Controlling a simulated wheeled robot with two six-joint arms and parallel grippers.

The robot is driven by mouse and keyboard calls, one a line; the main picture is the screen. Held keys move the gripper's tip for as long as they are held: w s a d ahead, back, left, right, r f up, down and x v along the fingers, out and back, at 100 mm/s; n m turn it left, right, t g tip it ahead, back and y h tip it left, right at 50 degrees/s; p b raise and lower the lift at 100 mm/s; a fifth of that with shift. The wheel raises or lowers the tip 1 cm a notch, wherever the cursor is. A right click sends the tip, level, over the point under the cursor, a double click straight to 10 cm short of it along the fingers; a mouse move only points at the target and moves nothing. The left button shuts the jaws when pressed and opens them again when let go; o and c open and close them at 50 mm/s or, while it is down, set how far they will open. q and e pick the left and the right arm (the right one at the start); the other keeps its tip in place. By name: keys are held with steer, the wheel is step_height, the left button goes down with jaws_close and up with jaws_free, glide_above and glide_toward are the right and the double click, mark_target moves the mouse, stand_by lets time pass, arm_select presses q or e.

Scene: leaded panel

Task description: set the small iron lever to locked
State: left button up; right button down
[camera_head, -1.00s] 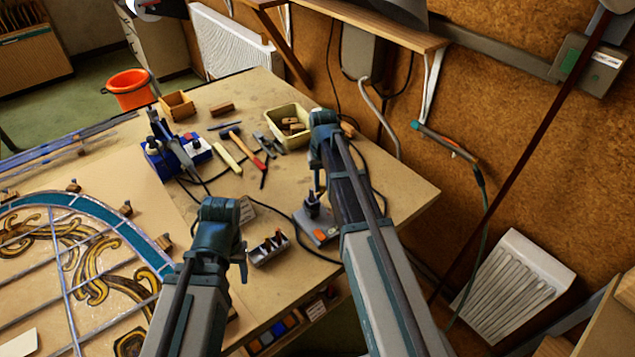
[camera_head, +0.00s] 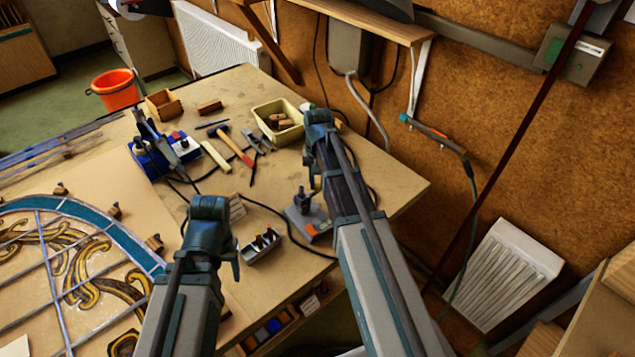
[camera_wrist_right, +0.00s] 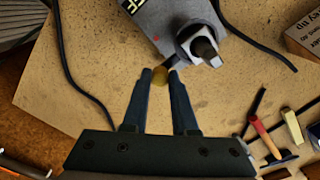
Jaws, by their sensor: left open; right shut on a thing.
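A small grey box (camera_head: 303,222) with a dark upright post and an orange patch stands on the bench. In the right wrist view the grey box (camera_wrist_right: 172,22) shows part of a black-and-yellow label, a red dot and the dark post. A short dark lever ends in a brass-coloured knob (camera_wrist_right: 160,76) at the box's near edge. My right gripper (camera_wrist_right: 160,75) is shut on this knob; its fingers partly cover it. In the head view my right arm largely hides that gripper. My left gripper (camera_head: 235,262) is open and empty, near a small metal tray.
The small metal tray (camera_head: 262,250) stands left of the box. A black cable loops round the box. Behind lie a red-handled hammer (camera_head: 235,150), a cream bin (camera_head: 268,125) and a blue device (camera_head: 150,160). The leaded panel (camera_head: 70,260) lies at left.

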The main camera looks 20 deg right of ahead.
mark_target(318, 185)
steer(key=c, duration=0.7)
jaws_free()
steer(key=shift+r, duration=0.15)
step_height(318, 185, up, 14)
steer(key=p, duration=1.4)
steer(key=shift+f, duration=0.2)
steer(key=shift+f, duration=0.1)
